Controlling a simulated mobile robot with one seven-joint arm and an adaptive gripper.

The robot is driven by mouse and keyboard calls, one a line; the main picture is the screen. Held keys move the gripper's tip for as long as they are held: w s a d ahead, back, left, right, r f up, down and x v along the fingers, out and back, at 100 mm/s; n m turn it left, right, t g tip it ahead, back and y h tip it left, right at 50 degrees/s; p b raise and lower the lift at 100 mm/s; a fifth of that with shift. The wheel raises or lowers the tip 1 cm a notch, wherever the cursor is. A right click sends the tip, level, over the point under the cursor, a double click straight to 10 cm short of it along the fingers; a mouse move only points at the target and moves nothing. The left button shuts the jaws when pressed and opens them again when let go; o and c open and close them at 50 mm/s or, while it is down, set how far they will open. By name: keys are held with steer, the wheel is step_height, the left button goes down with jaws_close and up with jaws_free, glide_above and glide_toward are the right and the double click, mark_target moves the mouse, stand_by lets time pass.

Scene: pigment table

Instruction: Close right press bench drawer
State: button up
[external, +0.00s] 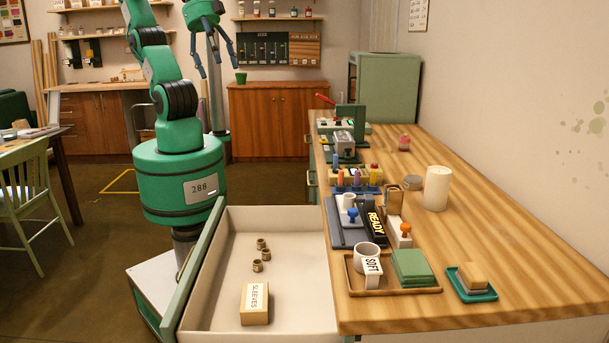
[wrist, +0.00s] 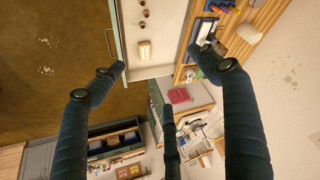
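A press bench drawer (external: 215,268) stands pulled far out from the left side of the wooden bench. It has a white inside and a green front panel (external: 190,275) on its left. It holds a box labelled SLEEVES (external: 255,303) and several small brown sleeves (external: 261,254). The drawer also shows at the top of the wrist view (wrist: 163,57). My gripper (external: 217,62) is raised beyond the drawer, well above it and touching nothing. Its dark fingers are spread and empty in the wrist view (wrist: 160,75).
The bench top (external: 460,215) carries a tray with a mug (external: 367,255), a green block, stamps and a white cylinder (external: 437,188). A green chair (external: 30,185) and table are at the left. Open floor (external: 105,230) lies left of the drawer and my base.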

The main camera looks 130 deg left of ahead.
steer(key=c, duration=1.3)
steer(key=shift+w, duration=0.25)
jaws_close()
steer(key=w+d+f+m+g+y+p, duration=0.1)
steer(key=w+d+f+m, duration=0.1)
steer(key=w+d+m, duration=0.35)
steer(key=w+d+f+m+g+y+p, duration=0.1)
steer(key=w+d+m, duration=0.1)
steer(key=w, duration=0.7)
steer(key=w+d+f+m+y+p, duration=0.1)
steer(key=w+d+f+m, duration=0.2)
steer(key=w+d+f, duration=0.3)
steer(key=w+d+f+m+y, duration=0.1)
steer(key=w+d+f+m, duration=0.3)
steer(key=d, duration=0.5)
steer(key=s+d+f+m+t+y+p, duration=0.1)
steer(key=d+f+m, duration=0.5)
steer(key=d+f, duration=0.6)
steer(key=s+d+f+m+t+y+p, duration=0.1)
steer(key=d+f+m, duration=0.5)
steer(key=d+f, duration=0.7)
step_height(320, 180, down, 6)
steer(key=shift+s+d+r+t+p, duration=0.25)
steer(key=shift+s+t+p, duration=0.15)
steer(key=shift+s, duration=0.45)
steer(key=shift+a+m, duration=0.1)
steer(key=shift+m, duration=0.15)
